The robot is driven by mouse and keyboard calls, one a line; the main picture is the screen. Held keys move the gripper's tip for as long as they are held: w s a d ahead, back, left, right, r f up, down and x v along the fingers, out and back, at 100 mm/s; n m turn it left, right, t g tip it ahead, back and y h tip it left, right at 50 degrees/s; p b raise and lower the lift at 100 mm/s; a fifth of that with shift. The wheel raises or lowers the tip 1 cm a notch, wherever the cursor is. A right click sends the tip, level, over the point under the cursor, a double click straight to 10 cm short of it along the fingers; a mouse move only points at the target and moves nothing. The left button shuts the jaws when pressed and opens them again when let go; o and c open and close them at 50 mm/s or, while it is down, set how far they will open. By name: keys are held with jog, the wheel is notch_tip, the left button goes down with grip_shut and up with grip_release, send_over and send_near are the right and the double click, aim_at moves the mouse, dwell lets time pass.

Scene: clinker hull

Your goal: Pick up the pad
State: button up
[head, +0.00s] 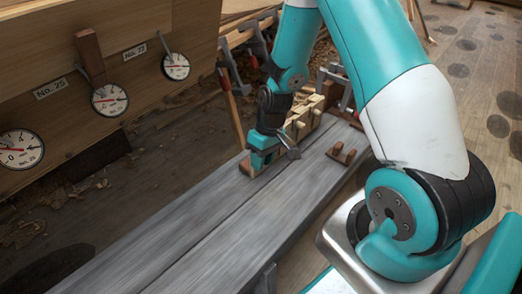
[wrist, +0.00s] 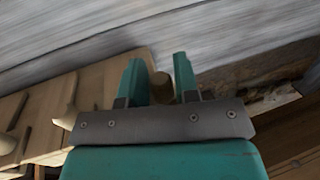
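No thing is plainly a pad, and I cannot tell which piece it is. A small brown wooden block (head: 249,168) lies on the grey plank bench, beside and partly under my gripper (head: 262,158). Another reddish-brown piece (head: 341,153) with raised ends lies on the bench to the right. In the wrist view my gripper (wrist: 160,72) has its two teal fingers apart. A brown rounded end (wrist: 162,88) shows in the gap between them. I see no clear contact with either finger.
The grey bench (head: 200,228) is bare towards the front. A light wooden rack with pegs (head: 304,120) stands just behind my gripper. Clamps (head: 231,80) stand at the hull's edge. The planked hull (head: 110,45) with round dials (head: 110,100) rises at left.

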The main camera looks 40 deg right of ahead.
grip_shut()
